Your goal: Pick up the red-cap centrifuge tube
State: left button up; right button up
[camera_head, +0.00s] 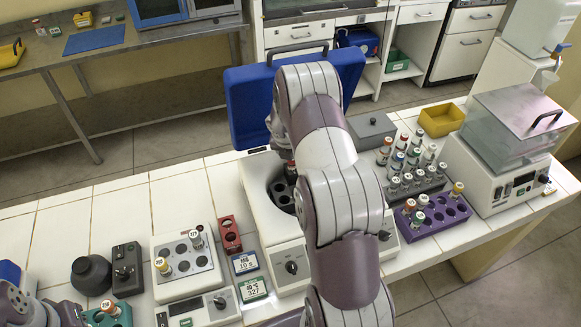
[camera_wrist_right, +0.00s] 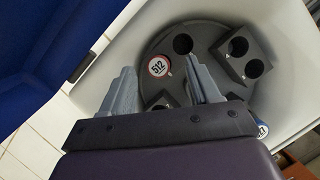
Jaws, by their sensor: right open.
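A tube with a red-ringed white cap marked 512 (camera_wrist_right: 158,67) stands in the dark rotor (camera_wrist_right: 205,38) of the open centrifuge in the right wrist view. My right gripper (camera_wrist_right: 159,72) is open, its two grey fingers on either side of the line to that cap, with nothing held. I cannot tell how far the fingertips are above it. In the head view a red-capped tube (camera_head: 291,168) shows in the centrifuge (camera_head: 262,210) beside my right arm, which hides most of the gripper. Only links of my left arm show at the lower left.
The blue lid (camera_head: 248,105) stands open behind the bowl. Right of my arm are a grey rack (camera_head: 432,186) of tubes, a purple rack (camera_head: 455,218), a grey box (camera_head: 371,130) and a lidded bath (camera_head: 490,165). A tube block (camera_head: 170,248) stands left.

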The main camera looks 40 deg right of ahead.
aim_at(292, 168)
jog(key=x, duration=0.4)
jog(key=shift+s+a+f+p, duration=0.1)
jog(key=shift+a+f+p, duration=0.05)
jog(key=shift+a+p, duration=0.2)
jog(key=shift+d+f, duration=0.15)
jog(key=shift+f, duration=0.15)
jog(key=shift+r, duration=0.1)
jog(key=c, duration=1.1)
